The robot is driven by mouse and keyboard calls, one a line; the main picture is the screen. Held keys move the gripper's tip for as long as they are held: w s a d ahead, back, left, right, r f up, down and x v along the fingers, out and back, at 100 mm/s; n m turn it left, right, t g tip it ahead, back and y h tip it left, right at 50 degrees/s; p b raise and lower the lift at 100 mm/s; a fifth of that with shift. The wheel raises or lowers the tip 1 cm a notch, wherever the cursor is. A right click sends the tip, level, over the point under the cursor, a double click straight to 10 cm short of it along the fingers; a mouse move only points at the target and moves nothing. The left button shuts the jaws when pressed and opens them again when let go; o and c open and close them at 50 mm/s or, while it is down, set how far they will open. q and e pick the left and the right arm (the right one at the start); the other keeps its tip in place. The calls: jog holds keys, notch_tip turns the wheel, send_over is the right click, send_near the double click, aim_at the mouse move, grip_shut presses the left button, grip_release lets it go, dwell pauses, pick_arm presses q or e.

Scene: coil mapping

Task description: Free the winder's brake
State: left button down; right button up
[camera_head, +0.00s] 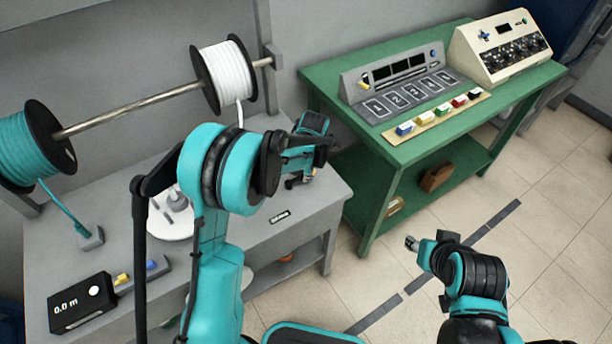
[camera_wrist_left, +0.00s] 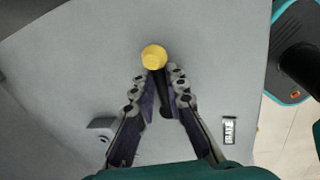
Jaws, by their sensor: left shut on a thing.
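The brake lever shows in the left wrist view as a round yellow knob (camera_wrist_left: 154,57) with a dark shaft (camera_wrist_left: 164,103) running down behind it. My left gripper (camera_wrist_left: 161,88) has its two fingers closed on the lever, just below the knob. In the head view my left gripper (camera_head: 298,181) is low over the right end of the grey winder bench (camera_head: 325,190), and it hides the lever there. A small dark label (camera_wrist_left: 229,130) lies right of the fingers. My right gripper (camera_head: 411,243) is over the floor, away from the bench, too small to read.
A white spool (camera_head: 230,75) and a teal spool (camera_head: 30,140) hang on a rod above the bench. A black length display (camera_head: 80,303) reads 0.0 m. A green table (camera_head: 335,95) with numbered slots and a control console (camera_head: 500,45) stands right. Floor between is clear.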

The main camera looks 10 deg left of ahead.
aim_at(308, 184)
pick_arm(q)
jog(key=shift+w+a+n, duration=0.2)
jog(key=shift+w+n, duration=0.05)
jog(key=shift+n, duration=0.35)
jog(key=c, duration=1.5)
grip_release()
jog(key=shift+c, duration=0.2)
notch_tip(308, 184, up, 12)
jog(key=s+d, duration=0.1)
jog(key=shift+s+d, duration=0.25)
jog(key=shift+d, duration=0.05)
jog(key=shift+f, duration=0.1)
